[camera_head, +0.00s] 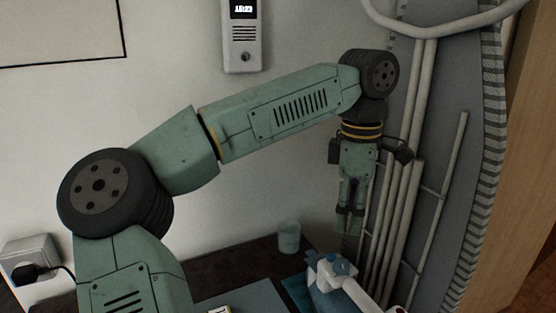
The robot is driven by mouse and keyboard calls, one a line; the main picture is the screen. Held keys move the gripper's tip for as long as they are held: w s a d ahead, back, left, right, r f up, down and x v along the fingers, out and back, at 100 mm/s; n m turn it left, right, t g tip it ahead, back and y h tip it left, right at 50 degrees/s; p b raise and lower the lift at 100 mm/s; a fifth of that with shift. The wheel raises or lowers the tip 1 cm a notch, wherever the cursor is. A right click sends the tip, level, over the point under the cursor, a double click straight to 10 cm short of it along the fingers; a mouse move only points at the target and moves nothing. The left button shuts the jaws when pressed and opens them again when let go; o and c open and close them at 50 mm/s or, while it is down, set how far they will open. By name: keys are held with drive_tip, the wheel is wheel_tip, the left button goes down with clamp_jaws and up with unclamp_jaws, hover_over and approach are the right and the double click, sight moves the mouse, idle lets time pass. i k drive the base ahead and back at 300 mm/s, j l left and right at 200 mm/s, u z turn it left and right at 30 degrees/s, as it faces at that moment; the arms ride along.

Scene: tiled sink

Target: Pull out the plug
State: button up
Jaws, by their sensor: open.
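A black plug (25,273) sits in a pale wall socket (34,246) at the lower left edge of the head view. A dark cord leads from it to the right and passes behind my arm. My gripper (348,224) hangs downward in the right half of the view, far from the plug. It is open, with nothing seen between its fingers. It is in front of the pale pipes on the right.
Pale vertical pipes (398,215) run along the grey panel at the right. A blue and white object (335,283) is nearby. A wall unit with a display (242,40) hangs at the top.

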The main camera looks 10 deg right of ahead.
sight(21, 276)
drive_tip(key=k, duration=1)
